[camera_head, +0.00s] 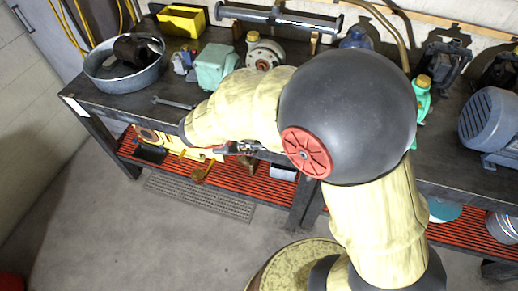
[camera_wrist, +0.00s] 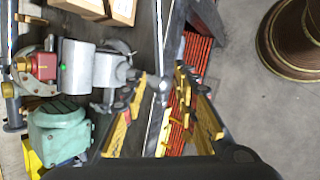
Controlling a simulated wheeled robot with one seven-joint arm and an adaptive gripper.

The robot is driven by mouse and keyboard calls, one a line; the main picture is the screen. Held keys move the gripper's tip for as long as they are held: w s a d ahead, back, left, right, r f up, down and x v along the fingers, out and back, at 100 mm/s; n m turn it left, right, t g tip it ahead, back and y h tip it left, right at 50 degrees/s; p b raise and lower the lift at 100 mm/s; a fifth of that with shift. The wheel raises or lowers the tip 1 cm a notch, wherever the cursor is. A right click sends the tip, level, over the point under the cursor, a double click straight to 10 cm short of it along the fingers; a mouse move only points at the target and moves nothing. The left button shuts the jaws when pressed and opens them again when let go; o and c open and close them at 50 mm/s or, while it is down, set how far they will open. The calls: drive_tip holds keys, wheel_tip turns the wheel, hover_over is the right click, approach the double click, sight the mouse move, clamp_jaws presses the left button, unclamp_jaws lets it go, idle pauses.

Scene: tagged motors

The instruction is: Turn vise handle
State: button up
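In the wrist view, a grey vise (camera_wrist: 105,70) sits at the workbench edge, with jaws and a rounded body. A thin pale bar that looks like its handle (camera_wrist: 159,35) runs along the bench edge and ends in a small knob. My gripper (camera_wrist: 158,77) has its two yellow fingers apart, one on each side of the knob end. I see a gap on both sides; whether a finger touches the bar I cannot tell. In the head view my arm hides the vise and handle, and I cannot clearly make out the fingers there.
A teal box-shaped part (camera_head: 215,65) and a red-and-grey pump (camera_wrist: 42,68) stand near the vise. A metal basin (camera_head: 122,75), a wrench (camera_head: 174,103) and a blue-grey motor (camera_head: 490,120) are on the bench (camera_head: 105,115). A barrel (camera_head: 290,265) stands on the open floor in front.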

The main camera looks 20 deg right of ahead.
drive_tip(key=b+x, duration=0.1)
drive_tip(key=x, duration=0.6)
drive_tip(key=shift+w+d+f+b, duration=0.1)
drive_tip(key=shift+d+f+b, duration=0.1)
drive_tip(key=shift+f+b, duration=0.1)
drive_tip(key=c, duration=0.7)
drive_tip(key=shift+r, duration=0.15)
clamp_jaws()
